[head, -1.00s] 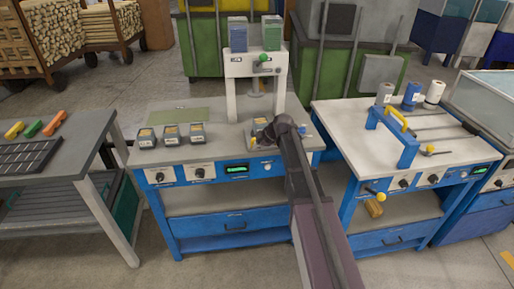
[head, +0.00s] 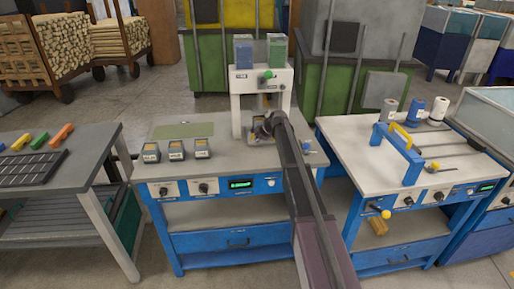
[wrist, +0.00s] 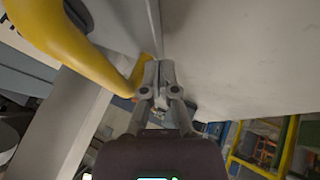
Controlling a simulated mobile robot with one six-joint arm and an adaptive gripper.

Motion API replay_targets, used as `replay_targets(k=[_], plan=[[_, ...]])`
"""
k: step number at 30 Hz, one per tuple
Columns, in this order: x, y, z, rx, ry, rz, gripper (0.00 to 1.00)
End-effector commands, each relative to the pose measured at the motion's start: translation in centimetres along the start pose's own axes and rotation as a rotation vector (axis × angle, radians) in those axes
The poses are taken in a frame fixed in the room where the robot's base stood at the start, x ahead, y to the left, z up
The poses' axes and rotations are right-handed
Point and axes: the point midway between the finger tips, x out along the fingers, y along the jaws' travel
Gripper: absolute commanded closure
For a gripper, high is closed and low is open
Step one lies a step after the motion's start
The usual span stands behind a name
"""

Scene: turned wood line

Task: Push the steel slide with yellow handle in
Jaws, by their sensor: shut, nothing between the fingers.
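A thick curved yellow handle (wrist: 60,40) fills the upper left of the wrist view. Its lower end comes close beside the fingertips of my gripper (wrist: 158,66); I cannot tell whether they touch. My gripper is shut and empty. In the head view my arm reaches to the white press (head: 262,79) on the middle bench and hides the fingertips. I cannot make out the steel slide itself for certain; a broad pale grey surface (wrist: 235,50) lies right of the fingers in the wrist view.
Several small grey boxes (head: 176,149) stand in a row on the middle bench, left of the press. The right bench (head: 352,147) carries a blue frame (head: 398,155) with a yellow bar and several spools (head: 414,110). A grey table (head: 100,150) stands at left.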

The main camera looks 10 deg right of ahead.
Motion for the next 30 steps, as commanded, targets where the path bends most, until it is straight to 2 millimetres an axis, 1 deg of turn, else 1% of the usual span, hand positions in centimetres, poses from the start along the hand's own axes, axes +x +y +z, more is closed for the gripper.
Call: replay_targets(k=[1, 4, 18, 23, 30], plan=[[0.2, 0.4, 0.1, 0.0, 0.0, 0.0, 1.0], [0.2, 0.6, 0.1, 0.0, 0.0, 0.001, 1.0], [0.2, 0.6, 0.1, 0.001, 0.0, 0.005, 1.0], [-0.1, 0.0, 0.1, 0.0, 0.0, 0.004, 1.0], [-1.2, -2.1, 0.0, -0.002, 0.001, -0.001, 1.0]])
